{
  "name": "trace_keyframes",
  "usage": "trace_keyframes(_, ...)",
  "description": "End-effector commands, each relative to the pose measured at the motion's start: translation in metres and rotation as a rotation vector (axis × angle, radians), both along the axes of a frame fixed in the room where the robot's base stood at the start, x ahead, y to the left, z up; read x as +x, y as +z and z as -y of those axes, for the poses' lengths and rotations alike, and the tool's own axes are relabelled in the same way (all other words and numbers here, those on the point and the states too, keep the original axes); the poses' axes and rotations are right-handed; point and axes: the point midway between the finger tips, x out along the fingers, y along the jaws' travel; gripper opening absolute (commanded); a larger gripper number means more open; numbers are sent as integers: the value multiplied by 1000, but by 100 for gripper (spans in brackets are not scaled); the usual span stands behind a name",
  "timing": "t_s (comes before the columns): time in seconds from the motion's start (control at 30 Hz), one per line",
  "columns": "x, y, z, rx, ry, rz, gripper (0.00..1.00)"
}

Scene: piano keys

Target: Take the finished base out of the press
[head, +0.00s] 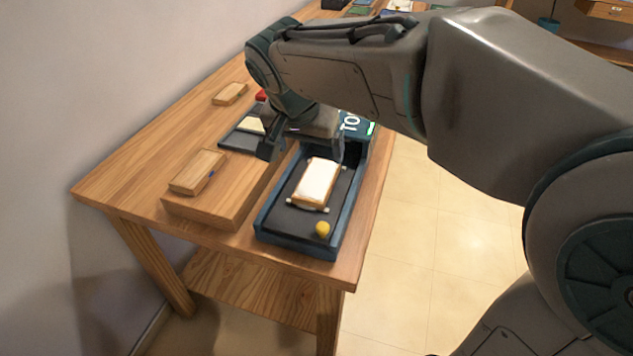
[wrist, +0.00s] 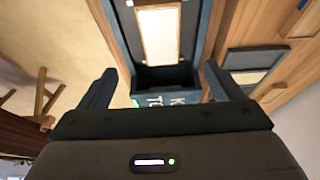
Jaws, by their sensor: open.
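The press (head: 265,215) is a dark blue open tray with a dark bed, standing at the front right of the wooden table. The base (head: 317,181), a block with a white top and wooden sides, lies in it between small pale pegs. A yellow knob (head: 322,229) sits near the press's front end. My gripper (head: 308,150) is over the press's back end, apart from the base, its fingers spread and empty. In the wrist view my gripper (wrist: 165,88) is open, with the base (wrist: 160,33) ahead of it and the lettered back panel (wrist: 172,98) between the fingers.
A wooden block (head: 198,172) lies on a raised wooden board (head: 222,202) left of the press. A dark tray with a pale piece (head: 250,125) lies behind that, and another wooden block (head: 230,94) lies farther back. The wall runs along the table's left.

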Motion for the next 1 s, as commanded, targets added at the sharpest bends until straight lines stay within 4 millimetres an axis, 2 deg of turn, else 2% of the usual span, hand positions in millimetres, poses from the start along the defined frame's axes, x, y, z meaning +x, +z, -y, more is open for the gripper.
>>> trace_keyframes(0.1,8,-23,3,-2,-1,-5,87)
trace_keyframes(0.3,21,-57,8,-1,1,-5,87)
trace_keyframes(0.57,29,-75,10,-1,2,-4,87)
trace_keyframes(0.8,44,-107,14,-2,3,-5,87)
trace_keyframes(1.0,49,-116,16,1,2,-2,87)
